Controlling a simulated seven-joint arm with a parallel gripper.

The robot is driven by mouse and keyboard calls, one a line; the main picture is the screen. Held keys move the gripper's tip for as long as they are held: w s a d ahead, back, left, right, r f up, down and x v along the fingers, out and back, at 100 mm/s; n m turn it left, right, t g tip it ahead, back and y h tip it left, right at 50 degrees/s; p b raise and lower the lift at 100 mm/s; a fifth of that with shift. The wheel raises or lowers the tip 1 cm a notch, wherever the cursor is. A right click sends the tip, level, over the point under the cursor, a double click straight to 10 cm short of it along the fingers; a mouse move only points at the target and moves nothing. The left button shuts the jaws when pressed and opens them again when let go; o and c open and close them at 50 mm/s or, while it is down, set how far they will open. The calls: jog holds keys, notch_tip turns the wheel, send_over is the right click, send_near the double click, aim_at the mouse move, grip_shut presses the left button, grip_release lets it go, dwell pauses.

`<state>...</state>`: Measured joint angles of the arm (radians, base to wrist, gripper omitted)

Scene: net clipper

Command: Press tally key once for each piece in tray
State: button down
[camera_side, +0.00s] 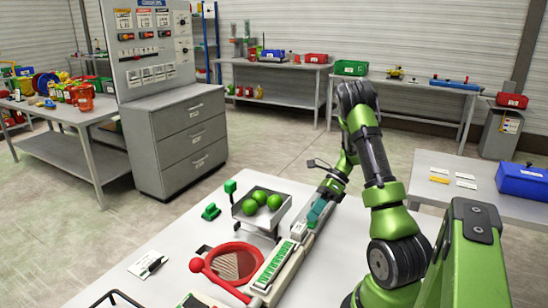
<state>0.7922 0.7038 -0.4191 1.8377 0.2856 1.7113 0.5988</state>
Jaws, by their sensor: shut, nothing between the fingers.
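A grey metal tray (258,224) stands raised on the white table and holds three visible green round pieces (268,201). A long pale device (273,266) with rows of green bars lies in front of it to the right; it looks like the tally counter. Its key is not clear to me; a teal block (318,212) sits near its far end. My gripper (312,222) points down close to that far end, right of the tray. It is shut and empty. Its fingertips are small and partly merge with the device, so I cannot tell whether they touch it.
A small green item (211,211) and a green block on a post (230,186) stand left of the tray. A white card with a pen (149,265) lies front left.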

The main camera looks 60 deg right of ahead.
jog(key=shift+r, duration=0.85)
jog(key=shift+r, duration=2.55)
dwell(0.6)
notch_tip(320, 180, up, 4)
jog(key=shift+f, duration=0.1)
jog(key=shift+f, duration=0.1)
jog(key=shift+f, duration=4.35)
